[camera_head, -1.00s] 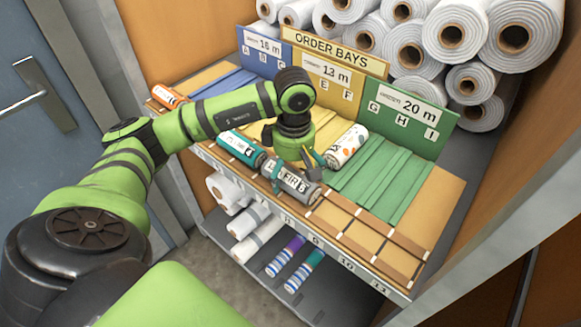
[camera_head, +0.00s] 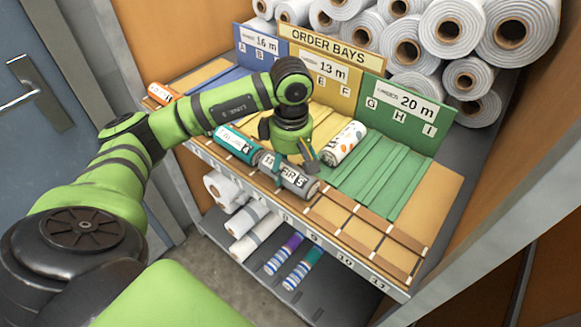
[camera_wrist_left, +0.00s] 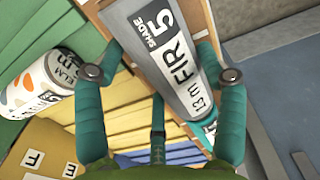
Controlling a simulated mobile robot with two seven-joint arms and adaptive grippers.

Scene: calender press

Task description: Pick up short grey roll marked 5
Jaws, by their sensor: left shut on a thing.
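The short grey roll (camera_head: 300,182) bears a white label. In the left wrist view the roll (camera_wrist_left: 158,50) reads "FIR", "SHADE 5" and "13 m". My left gripper (camera_head: 292,166) is over it at the front of the shelf. In the left wrist view the teal fingers of the gripper (camera_wrist_left: 160,75) stand on either side of the roll, shut on it. Whether the roll is clear of the rack beneath is hard to tell. My right gripper is not in view.
A teal roll (camera_head: 236,143) lies just left of the grey roll. A white patterned roll (camera_head: 344,143) lies on the yellow and green bays behind. An orange roll (camera_head: 161,93) is at the far left. Empty numbered slots (camera_head: 365,233) run right. Large white rolls (camera_head: 408,45) are stacked behind.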

